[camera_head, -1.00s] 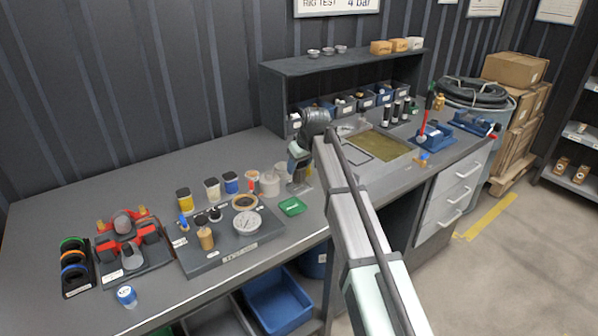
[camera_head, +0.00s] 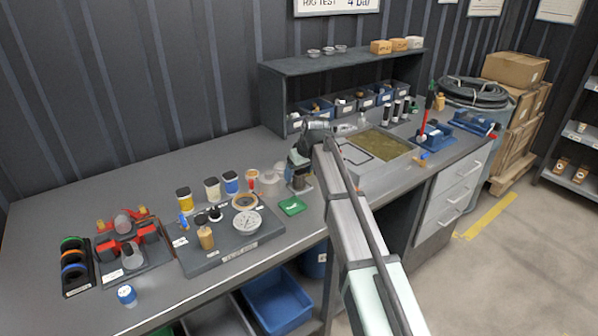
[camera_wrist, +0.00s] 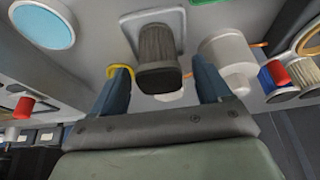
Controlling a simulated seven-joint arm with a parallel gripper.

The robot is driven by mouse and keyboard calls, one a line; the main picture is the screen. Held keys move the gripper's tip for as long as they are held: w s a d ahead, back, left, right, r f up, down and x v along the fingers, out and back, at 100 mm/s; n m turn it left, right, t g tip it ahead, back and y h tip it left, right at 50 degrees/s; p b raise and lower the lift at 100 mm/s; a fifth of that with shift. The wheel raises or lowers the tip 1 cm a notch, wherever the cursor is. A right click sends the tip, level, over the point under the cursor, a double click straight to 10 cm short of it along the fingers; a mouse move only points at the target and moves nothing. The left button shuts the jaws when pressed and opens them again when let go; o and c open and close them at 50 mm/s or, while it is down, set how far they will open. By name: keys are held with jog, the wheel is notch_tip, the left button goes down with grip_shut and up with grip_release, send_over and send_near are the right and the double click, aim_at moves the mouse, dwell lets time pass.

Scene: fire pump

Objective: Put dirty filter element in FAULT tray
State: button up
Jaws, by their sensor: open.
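In the wrist view, a dark grey-brown ribbed cylinder, which looks like the dirty filter element (camera_wrist: 158,50), stands on a pale grey square base. My gripper (camera_wrist: 161,72) is open, with one finger on each side of the cylinder. I cannot tell whether the fingers touch it. In the head view, my gripper (camera_head: 299,172) is low over the bench beside the white cylinders, and a brownish part of the element (camera_head: 303,183) shows at the fingers. No label reading FAULT is legible, so I cannot tell which container is the FAULT tray.
White cylinders (camera_head: 270,182) stand close left of my gripper; one also shows in the wrist view (camera_wrist: 228,58). A small green tray (camera_head: 292,206) lies in front. A shallow basin (camera_head: 385,146) is at right.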

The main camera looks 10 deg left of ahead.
jog(key=shift+r, duration=0.1)
jog(key=v, duration=1.2)
dwell(0.4)
